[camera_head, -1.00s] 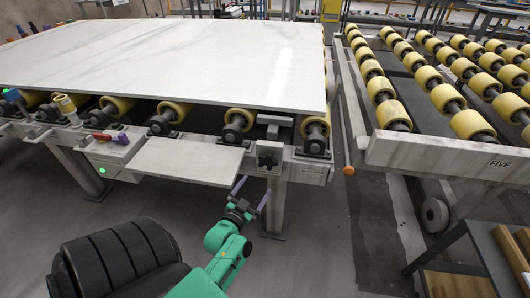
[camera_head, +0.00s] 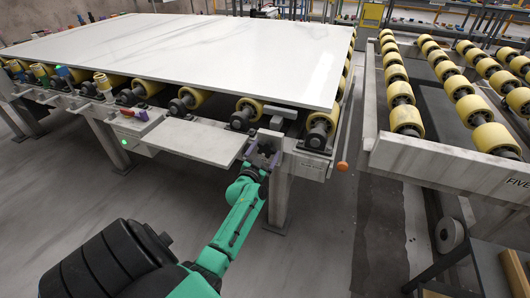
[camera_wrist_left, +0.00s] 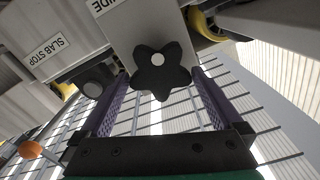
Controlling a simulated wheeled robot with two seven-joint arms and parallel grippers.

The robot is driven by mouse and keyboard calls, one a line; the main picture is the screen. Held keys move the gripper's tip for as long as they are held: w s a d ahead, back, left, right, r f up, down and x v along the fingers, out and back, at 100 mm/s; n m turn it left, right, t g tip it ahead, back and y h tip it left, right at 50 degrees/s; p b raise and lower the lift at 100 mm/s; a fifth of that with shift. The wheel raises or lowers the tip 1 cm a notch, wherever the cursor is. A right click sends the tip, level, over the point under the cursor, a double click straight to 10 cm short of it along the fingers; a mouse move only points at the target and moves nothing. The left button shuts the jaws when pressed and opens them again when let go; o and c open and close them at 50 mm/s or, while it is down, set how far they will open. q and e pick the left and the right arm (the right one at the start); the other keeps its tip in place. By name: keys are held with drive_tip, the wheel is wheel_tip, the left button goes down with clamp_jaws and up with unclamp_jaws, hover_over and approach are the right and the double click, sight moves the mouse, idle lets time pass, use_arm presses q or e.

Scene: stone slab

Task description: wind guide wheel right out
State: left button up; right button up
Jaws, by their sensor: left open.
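The guide wheel is a black lobed hand knob with a pale centre cap, on a grey box under the slab table's edge. It shows clearly in the left wrist view (camera_wrist_left: 160,72), between the two purple fingers of my left gripper (camera_wrist_left: 158,95). The fingers stand apart, one on each side of the knob, and I cannot tell whether they touch it. In the head view my left gripper (camera_head: 262,158) is at the front of that box and mostly hides the knob. My right gripper is not in view.
A white stone slab (camera_head: 220,52) lies on yellow rollers (camera_head: 325,120). A grey shelf (camera_head: 196,142) juts out left of my gripper. In the wrist view, a "SLAB STOP" box (camera_wrist_left: 60,45) has a round dark knob (camera_wrist_left: 98,82). An orange ball handle (camera_head: 343,166) stands to the right.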

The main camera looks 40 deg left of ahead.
use_arm(q)
drive_tip(key=c, duration=1)
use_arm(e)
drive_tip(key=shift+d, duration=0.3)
use_arm(q)
drive_tip(key=shift+n, duration=0.5)
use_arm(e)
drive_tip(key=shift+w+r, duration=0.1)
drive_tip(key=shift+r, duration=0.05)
use_arm(q)
drive_tip(key=n, duration=0.4)
drive_tip(key=shift+s+a+n+p, duration=0.1)
drive_tip(key=shift+a+n+p, duration=0.1)
drive_tip(key=shift+n+p, duration=0.15)
drive_tip(key=n, duration=0.5)
drive_tip(key=shift+a+f, duration=0.1)
drive_tip(key=shift+f, duration=0.1)
drive_tip(key=n, duration=0.6)
drive_tip(key=shift+s+a+f, duration=0.1)
drive_tip(key=shift+f, duration=0.05)
drive_tip(key=n+b, duration=0.1)
drive_tip(key=n, duration=0.4)
drive_tip(key=shift+f, duration=0.15)
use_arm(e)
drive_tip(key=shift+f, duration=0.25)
